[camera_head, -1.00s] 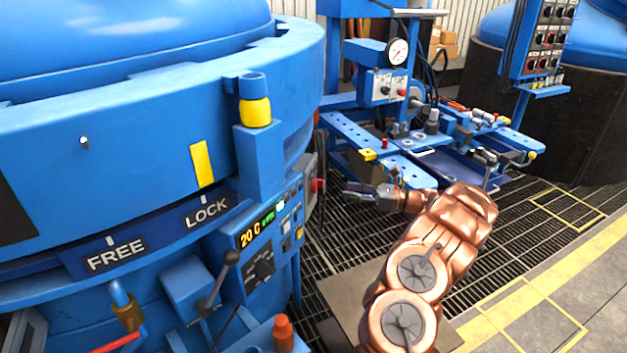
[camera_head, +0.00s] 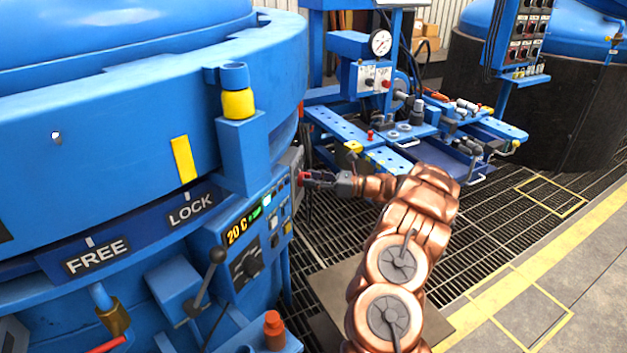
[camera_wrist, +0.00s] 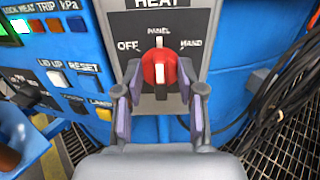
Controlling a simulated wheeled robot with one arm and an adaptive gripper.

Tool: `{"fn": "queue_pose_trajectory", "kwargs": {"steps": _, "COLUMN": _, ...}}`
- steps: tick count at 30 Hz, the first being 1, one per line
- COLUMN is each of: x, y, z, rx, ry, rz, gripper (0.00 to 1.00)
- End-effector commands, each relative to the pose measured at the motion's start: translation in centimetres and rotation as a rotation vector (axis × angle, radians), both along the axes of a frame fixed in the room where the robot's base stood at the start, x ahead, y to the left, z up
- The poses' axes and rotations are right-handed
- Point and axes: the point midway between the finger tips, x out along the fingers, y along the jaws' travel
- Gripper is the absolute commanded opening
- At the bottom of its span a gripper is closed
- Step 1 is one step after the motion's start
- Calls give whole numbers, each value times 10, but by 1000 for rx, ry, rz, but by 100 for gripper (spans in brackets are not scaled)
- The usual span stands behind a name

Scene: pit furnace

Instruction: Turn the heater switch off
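The heater switch is a red knob (camera_wrist: 160,68) on a grey plate (camera_wrist: 185,22) marked HEAT, with OFF at left, PANEL at top and HAND at right. Its white mark stands upright, in line with PANEL. My gripper (camera_wrist: 159,82) is open, one finger on each side of the knob. A narrow gap seems to show beside the knob; contact is hard to tell. In the head view, my gripper (camera_head: 307,179) reaches the switch box (camera_head: 297,165) on the right side of the blue furnace, and the knob is partly hidden.
The furnace control panel (camera_head: 262,228) with a lit 20 C display lies left of the switch. Black cables (camera_wrist: 275,95) hang at its right. A blue workbench (camera_head: 335,126) with a gauge stands behind my arm. Grating floor (camera_head: 335,235) lies below.

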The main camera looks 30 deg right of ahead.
Motion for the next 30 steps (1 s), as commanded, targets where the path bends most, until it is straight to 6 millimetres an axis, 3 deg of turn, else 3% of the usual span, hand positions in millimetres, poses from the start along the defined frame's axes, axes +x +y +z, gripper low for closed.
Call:
{"fn": "queue_pose_trajectory", "kwargs": {"steps": 2, "x": 0, "y": 0, "z": 0, "rx": 0, "ry": 0, "rz": -1, "gripper": 39}}
{"fn": "queue_pose_trajectory", "kwargs": {"steps": 13, "x": -1, "y": -1, "z": 0, "rx": 0, "ry": 0, "rz": -1, "gripper": 1}}
{"fn": "queue_pose_trajectory", "kwargs": {"steps": 30, "x": -1, "y": 0, "z": -1, "rx": -45, "ry": -41, "rz": -1, "gripper": 0}}
